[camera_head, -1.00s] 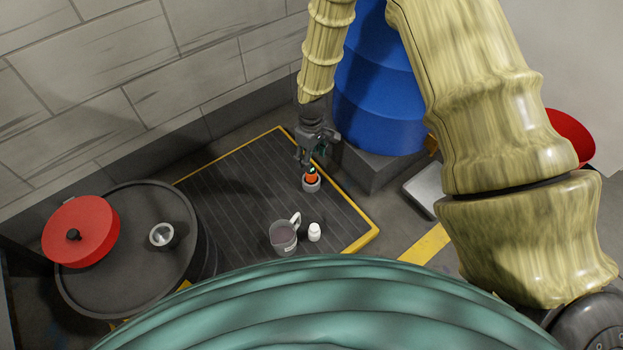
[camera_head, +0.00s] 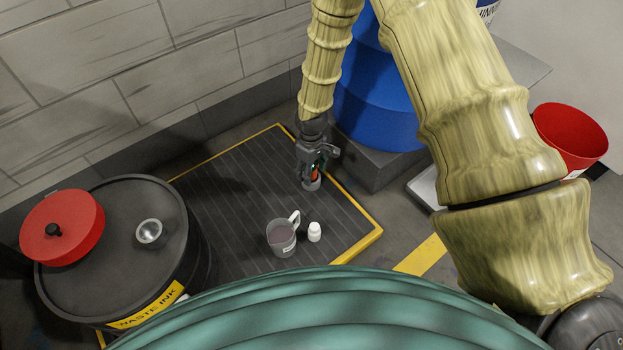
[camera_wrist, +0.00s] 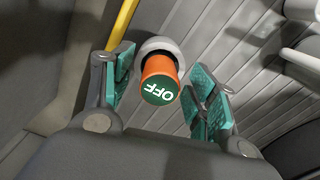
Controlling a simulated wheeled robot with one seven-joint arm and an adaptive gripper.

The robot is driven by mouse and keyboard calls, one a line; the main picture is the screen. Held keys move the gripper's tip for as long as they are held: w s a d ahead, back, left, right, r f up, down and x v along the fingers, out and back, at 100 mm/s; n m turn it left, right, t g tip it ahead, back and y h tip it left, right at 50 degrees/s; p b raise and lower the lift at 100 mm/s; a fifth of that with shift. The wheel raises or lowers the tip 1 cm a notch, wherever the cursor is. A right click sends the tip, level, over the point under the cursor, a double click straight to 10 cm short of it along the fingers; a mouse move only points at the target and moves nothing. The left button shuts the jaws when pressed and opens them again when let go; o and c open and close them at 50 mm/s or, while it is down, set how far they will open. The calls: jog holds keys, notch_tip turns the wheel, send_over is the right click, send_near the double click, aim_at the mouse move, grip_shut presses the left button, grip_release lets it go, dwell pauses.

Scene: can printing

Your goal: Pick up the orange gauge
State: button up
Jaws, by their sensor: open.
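The orange gauge (camera_wrist: 160,80) stands in a pale round holder (camera_wrist: 159,46) on the dark ribbed platform. My gripper (camera_wrist: 158,97) is open, with a green-padded finger on each side of the gauge. The holder (camera_head: 311,184) shows just below.
A grey measuring jug (camera_head: 281,238) and a small white bottle (camera_head: 314,232) stand nearer on the platform (camera_head: 235,190). A blue drum (camera_head: 375,105) stands close behind my gripper at right. A waste ink drum (camera_head: 115,265) with a red lid (camera_head: 62,227) is at left.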

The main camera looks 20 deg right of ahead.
jog(key=shift+f, duration=0.2)
jog(key=c, duration=1.2)
jog(key=shift+r, duration=0.1)
